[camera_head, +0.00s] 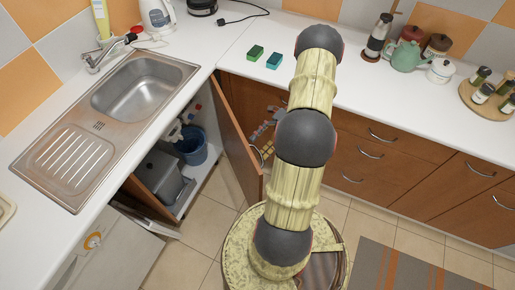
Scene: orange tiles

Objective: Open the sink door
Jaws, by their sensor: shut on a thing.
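The sink door (236,140) is a brown wooden door under the counter, to the right of the sink cabinet opening. It stands swung well out, and the cabinet inside is visible. Its metal handle (257,156) is on the side facing my arm. My gripper (262,149) is at this handle and shut on it. The gripper shows as small grey, pink and yellow parts, partly hidden behind my arm. The steel sink (140,89) is set in the white counter above the opening.
A blue bucket (190,147) and a grey box (160,178) are inside the cabinet. A brown panel (152,190) stands at the opening's left. Brown drawers (385,155) line the right side. A striped rug (400,265) lies on the tiled floor. Two sponges (256,52) lie on the counter.

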